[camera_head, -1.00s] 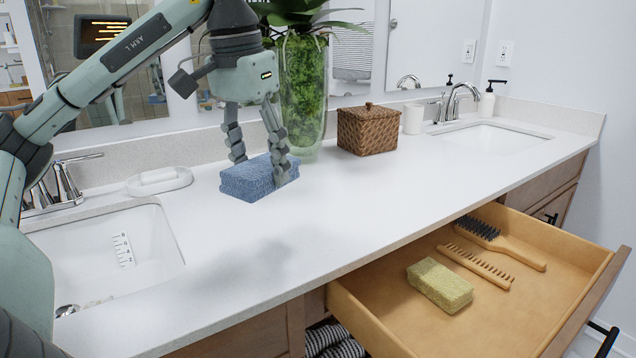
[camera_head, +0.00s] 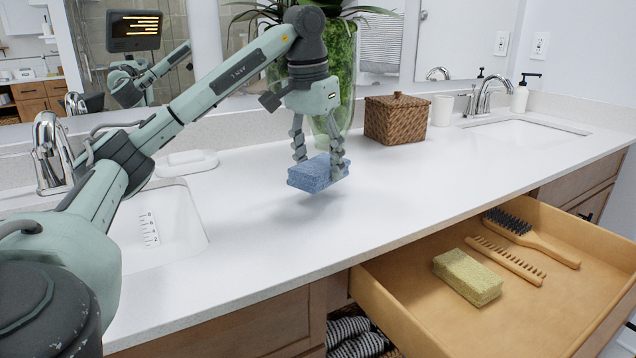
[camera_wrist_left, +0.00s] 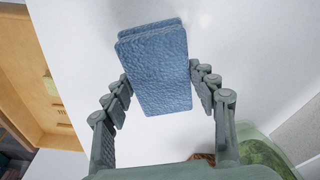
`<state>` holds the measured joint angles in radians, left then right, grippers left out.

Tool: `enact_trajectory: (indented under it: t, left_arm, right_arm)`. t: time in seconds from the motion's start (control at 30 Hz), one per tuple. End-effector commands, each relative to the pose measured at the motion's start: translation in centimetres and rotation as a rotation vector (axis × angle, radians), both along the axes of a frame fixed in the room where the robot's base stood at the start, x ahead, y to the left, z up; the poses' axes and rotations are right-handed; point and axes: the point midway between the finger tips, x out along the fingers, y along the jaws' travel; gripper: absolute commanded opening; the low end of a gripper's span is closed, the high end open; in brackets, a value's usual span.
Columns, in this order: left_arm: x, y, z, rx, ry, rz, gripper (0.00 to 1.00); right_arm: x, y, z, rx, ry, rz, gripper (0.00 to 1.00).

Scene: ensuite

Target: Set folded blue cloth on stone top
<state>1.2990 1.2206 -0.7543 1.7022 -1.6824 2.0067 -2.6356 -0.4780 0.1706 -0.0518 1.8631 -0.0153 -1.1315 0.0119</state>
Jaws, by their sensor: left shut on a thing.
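The folded blue cloth (camera_head: 317,174) is a textured blue block between the fingers of my left gripper (camera_head: 320,160). The gripper is shut on it, one finger at each side. The cloth seems to hang a little above the white stone top (camera_head: 270,245), with a soft shadow below it. In the left wrist view, the cloth (camera_wrist_left: 157,68) sits between the fingertips of the left gripper (camera_wrist_left: 160,85), over the white top. My right gripper is not in view.
A glass vase (camera_head: 337,95) with greenery stands just behind the gripper. A woven basket (camera_head: 396,119) and white cup (camera_head: 443,110) are to its right. A soap dish (camera_head: 187,164) and sink (camera_head: 160,230) lie left.

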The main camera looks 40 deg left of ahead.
Motion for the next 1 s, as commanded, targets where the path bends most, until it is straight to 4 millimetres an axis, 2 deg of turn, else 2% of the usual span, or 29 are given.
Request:
enact_trajectory:
  t: [0.03,0.1,0.2,0.67,0.7,0.83,1.0]
  left_arm:
    - [-0.1,0.0,-1.2,0.001,0.004,-0.001,0.29]
    - [-0.1,0.0,-2.2,0.002,0.003,0.000,0.29]
    - [-0.1,0.0,-3.1,0.003,0.003,0.000,0.29]
    - [-0.1,0.0,-3.9,0.002,0.001,0.000,0.29]
    - [-0.1,0.0,-3.8,0.002,0.000,0.000,0.63]
    - [-0.1,0.0,-3.8,0.002,0.000,0.000,0.78]
    - [-0.1,0.0,-3.7,0.001,0.000,0.000,0.78]
  right_arm:
    - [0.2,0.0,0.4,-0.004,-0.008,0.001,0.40]
    - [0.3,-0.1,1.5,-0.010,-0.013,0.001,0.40]
    - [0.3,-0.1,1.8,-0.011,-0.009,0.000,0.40]
    - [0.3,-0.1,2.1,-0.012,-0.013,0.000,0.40]
    - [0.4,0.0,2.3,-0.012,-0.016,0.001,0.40]
    - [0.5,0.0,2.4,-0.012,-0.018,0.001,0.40]
    - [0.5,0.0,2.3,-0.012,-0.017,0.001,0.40]
